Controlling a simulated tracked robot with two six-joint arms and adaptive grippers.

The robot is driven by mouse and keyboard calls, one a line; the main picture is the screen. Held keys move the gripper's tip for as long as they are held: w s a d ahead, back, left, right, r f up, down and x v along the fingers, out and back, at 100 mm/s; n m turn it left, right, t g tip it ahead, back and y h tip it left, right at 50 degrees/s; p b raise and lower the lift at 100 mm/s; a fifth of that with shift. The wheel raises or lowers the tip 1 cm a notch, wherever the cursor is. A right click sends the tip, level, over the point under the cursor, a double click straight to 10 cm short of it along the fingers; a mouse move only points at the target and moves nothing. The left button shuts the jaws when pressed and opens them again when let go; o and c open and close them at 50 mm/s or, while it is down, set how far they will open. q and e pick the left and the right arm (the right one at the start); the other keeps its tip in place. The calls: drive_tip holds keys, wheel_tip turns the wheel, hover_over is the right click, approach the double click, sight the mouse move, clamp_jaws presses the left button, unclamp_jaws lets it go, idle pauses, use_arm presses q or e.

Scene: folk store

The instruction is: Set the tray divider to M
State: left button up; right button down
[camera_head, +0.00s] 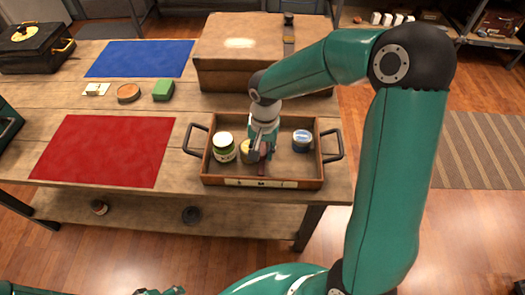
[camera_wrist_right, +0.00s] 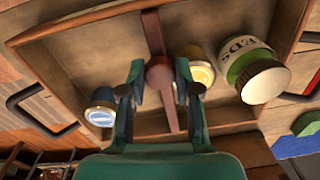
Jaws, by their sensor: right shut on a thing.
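The wooden tray (camera_head: 310,179) with two dark handles stands at the table's front edge. Its front carries a pale label strip (camera_head: 285,184) with small marks, the middle one seemingly an M. The red-brown divider (camera_head: 262,170) crosses the tray front to back, its front end near that middle mark; exact alignment is unclear. In the wrist view the divider (camera_wrist_right: 153,32) has a round knob (camera_wrist_right: 159,72). My right gripper (camera_wrist_right: 159,80) is shut on this knob; in the head view the gripper (camera_head: 258,148) hides much of the divider. My left gripper (camera_head: 160,291) barely shows at the bottom edge.
In the tray, a green-and-white jar (camera_head: 223,148) and a yellow-topped jar (camera_head: 246,153) stand left of the divider, a blue tin (camera_head: 302,141) right of it. A large box (camera_head: 225,70) stands behind. A red mat (camera_head: 105,150) lies left.

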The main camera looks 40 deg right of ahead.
drive_tip(key=c, duration=0.8)
unclamp_jaws()
drive_tip(key=shift+r, duration=0.1)
wheel_tip(320, 180, up, 12)
drive_tip(key=shift+s+d, duration=0.15)
